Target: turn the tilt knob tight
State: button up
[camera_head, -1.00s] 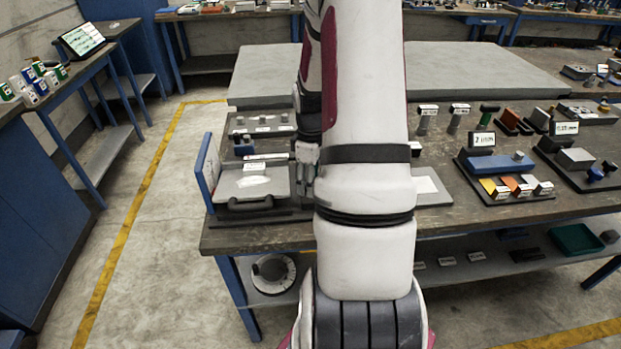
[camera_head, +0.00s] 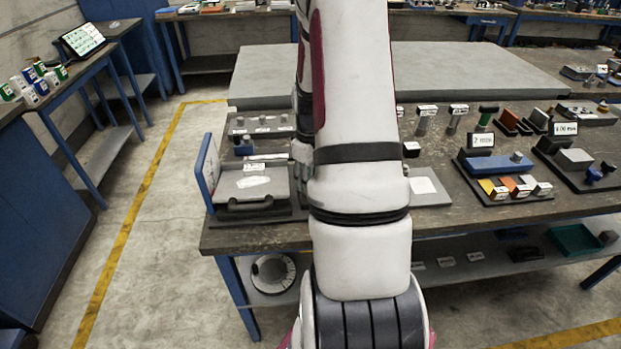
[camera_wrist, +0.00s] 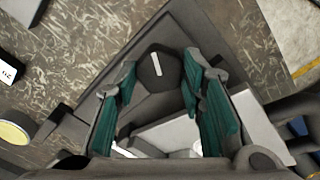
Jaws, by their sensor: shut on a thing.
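In the wrist view a dark, many-sided knob (camera_wrist: 157,70) with a pale line across its top stands on a dark grey plate (camera_wrist: 185,32). I take it to be the tilt knob. My gripper (camera_wrist: 157,84) has one teal-padded finger on each side of it and is shut on it. The pads touch or nearly touch its sides in the picture. In the head view my own arm hides the knob and most of the gripper.
In the head view, left of my arm, a grey box with a black handle (camera_head: 252,204) and an upright blue-edged panel (camera_head: 207,165) stand near the bench's front edge. A blue block (camera_head: 497,163) on a dark tray lies to the right. Open floor lies left of the bench.

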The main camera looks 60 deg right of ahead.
jog(key=m, duration=0.6)
jog(key=shift+w+m+b, duration=0.1)
jog(key=shift+m+b, duration=0.2)
jog(key=m+b, duration=0.1)
jog(key=m, duration=0.4)
jog(key=shift+m, duration=0.3)
jog(key=o, duration=1.1)
jog(key=shift+o, duration=0.2)
notch_tip(320, 180, up, 12)
dwell(0.3)
